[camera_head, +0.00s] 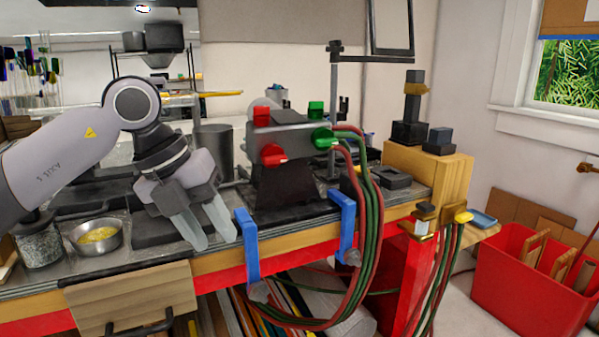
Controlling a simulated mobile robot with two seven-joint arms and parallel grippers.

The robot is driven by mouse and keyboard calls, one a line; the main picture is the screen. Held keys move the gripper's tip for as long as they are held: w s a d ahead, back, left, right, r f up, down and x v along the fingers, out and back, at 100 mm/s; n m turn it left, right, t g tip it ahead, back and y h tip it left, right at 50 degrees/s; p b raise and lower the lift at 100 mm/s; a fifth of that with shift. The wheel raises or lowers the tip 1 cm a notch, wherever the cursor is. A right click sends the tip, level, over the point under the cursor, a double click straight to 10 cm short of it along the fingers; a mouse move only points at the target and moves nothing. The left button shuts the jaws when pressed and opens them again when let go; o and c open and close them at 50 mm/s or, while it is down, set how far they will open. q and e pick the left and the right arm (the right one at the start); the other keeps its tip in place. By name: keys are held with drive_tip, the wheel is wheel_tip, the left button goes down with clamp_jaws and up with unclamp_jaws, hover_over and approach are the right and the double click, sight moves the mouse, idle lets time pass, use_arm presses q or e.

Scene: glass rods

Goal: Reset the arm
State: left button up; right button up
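My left arm comes in from the left. Its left gripper (212,238) points down over the front of the workbench, with its two grey fingers slightly apart and nothing seen between them. The fingertips are just left of a blue clamp (246,248) on the bench edge. My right arm and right gripper do not show in this view.
A torch with red and green knobs (290,137) stands on the workbench (130,264), its hoses hanging over the front. A metal bowl (97,237) and a glass jar (38,240) are left of the gripper. A red bin (520,285) stands on the floor at right.

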use_arm(q)
drive_tip(key=s+d+f+g+h+p, duration=0.1)
drive_tip(key=s+d+f+g+h, duration=0.2)
drive_tip(key=d+h, duration=0.35)
drive_tip(key=s+d+f+g+h, duration=0.1)
drive_tip(key=s+d+g+h, duration=0.1)
drive_tip(key=s+d+h, duration=0.5)
drive_tip(key=w+a+f+n+t+y+p, duration=0.15)
drive_tip(key=a+f+n+t, duration=0.25)
drive_tip(key=n+t, duration=0.4)
drive_tip(key=w+a+f+n+t+y, duration=0.25)
drive_tip(key=f+n+t, duration=0.3)
drive_tip(key=n, duration=0.35)
drive_tip(key=w+a+f+n+t+y+p, duration=0.1)
drive_tip(key=w+a+f+n+t+y, duration=0.2)
drive_tip(key=n+t, duration=0.55)
drive_tip(key=s+a+f+n+g+y, duration=0.4)
drive_tip(key=s+f, duration=0.4)
drive_tip(key=f, duration=0.3)
drive_tip(key=s+a+f+n+g+y, duration=0.4)
drive_tip(key=s+a+f, duration=0.3)
drive_tip(key=s+f, duration=0.2)
wheel_tip(320, 180, down, 2)
drive_tip(key=shift+s+a, duration=0.2)
drive_tip(key=shift+a, duration=0.05)
drive_tip(key=shift+y, duration=0.25)
